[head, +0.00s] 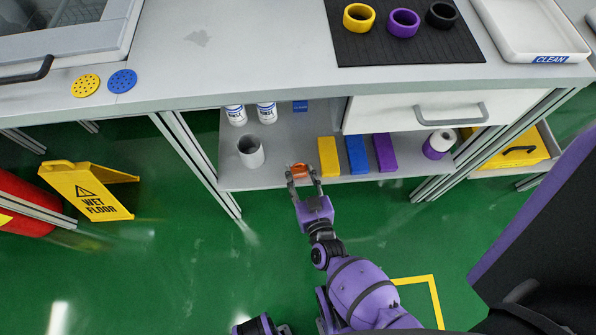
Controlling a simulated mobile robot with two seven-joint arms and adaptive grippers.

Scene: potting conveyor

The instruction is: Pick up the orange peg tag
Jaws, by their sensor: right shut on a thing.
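The orange peg tag (299,168) is a small orange piece at the front edge of the lower shelf, under the bench. My right gripper (303,175) reaches up to the shelf and is shut on it, with a finger on each side. The fingers hide part of the tag. I cannot tell whether the tag still touches the shelf.
On the shelf (283,150), a grey cup (250,151) stands left of the gripper; yellow (328,156), blue (357,154) and purple (384,152) blocks stand to its right. A drawer (420,112) hangs above. A wet-floor sign (92,190) stands on the green floor.

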